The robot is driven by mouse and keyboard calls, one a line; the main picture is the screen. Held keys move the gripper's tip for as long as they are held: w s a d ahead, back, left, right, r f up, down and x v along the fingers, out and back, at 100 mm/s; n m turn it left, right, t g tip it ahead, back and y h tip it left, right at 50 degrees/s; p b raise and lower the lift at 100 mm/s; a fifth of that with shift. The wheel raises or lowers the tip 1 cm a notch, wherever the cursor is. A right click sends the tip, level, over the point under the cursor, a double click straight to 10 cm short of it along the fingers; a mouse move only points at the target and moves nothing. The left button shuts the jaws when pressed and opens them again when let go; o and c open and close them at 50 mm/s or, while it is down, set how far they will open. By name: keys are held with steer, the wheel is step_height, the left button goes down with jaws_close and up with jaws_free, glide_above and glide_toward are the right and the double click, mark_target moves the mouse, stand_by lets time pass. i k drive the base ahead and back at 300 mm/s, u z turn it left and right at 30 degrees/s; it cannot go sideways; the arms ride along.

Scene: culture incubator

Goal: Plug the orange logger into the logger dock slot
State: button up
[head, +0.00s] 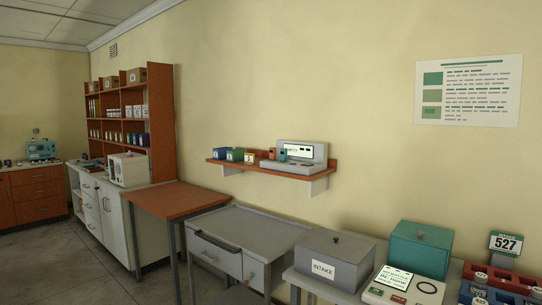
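My gripper is not in view. On the orange wall shelf (218,161) sits a grey device with a raised screen (303,151), which may be the logger dock; its slots are too small to make out. A small orange-brown item (272,153) stands at the left end of this device. It may be the orange logger, but I cannot tell whether it is in a slot or beside it.
Several small green, blue and yellow boxes (235,155) stand left on the shelf. Below are a grey bench (250,228), a grey INTAKE box (335,258), a teal box (419,248) and a panel (405,289). An orange-topped table (173,200) stands left. Floor shows at lower left.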

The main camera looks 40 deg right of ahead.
mark_target(272, 151)
steer(key=z, duration=1.15)
